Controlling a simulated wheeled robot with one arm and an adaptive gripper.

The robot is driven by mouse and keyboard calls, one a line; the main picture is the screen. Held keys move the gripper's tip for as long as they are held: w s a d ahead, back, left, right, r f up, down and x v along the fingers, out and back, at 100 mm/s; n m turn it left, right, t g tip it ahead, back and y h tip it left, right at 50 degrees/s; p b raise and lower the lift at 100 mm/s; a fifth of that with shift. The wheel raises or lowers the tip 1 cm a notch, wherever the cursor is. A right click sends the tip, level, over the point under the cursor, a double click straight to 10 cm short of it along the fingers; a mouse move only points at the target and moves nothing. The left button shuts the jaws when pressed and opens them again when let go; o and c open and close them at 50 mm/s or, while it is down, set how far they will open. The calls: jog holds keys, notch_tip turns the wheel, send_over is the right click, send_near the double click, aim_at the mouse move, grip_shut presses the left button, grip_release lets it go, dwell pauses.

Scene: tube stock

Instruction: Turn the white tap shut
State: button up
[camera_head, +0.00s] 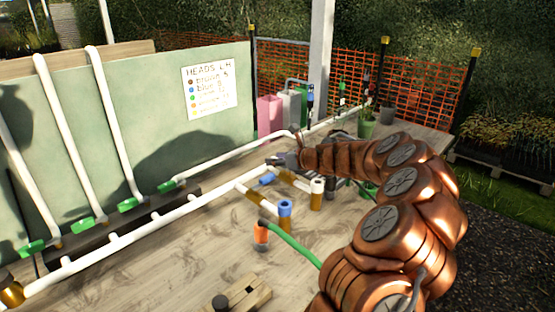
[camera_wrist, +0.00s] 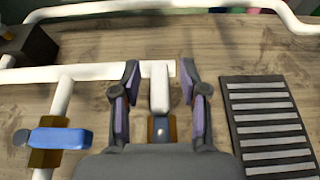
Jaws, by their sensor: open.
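The white tap's handle (camera_wrist: 159,88) stands between my fingers in the wrist view, above its brass body (camera_wrist: 160,130). The handle points away from the palm, roughly crosswise to the white pipe behind it. My gripper (camera_wrist: 160,84) is open, with one purple-padded finger on each side of the handle and a gap visible on both sides. In the head view my gripper (camera_head: 283,160) is over the pipe run, and the white handle is hard to make out there. The lower part of the brass body is hidden by my palm.
A blue tap (camera_wrist: 60,138) sits on the neighbouring branch, left of my gripper; it also shows in the head view (camera_head: 267,179). A dark slatted panel (camera_wrist: 268,120) lies to the right. White pipes cross behind. A blue-topped fitting (camera_head: 285,208) and green hose (camera_head: 293,245) stand nearer.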

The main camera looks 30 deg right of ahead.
grip_shut()
dwell(0.4)
dwell(0.4)
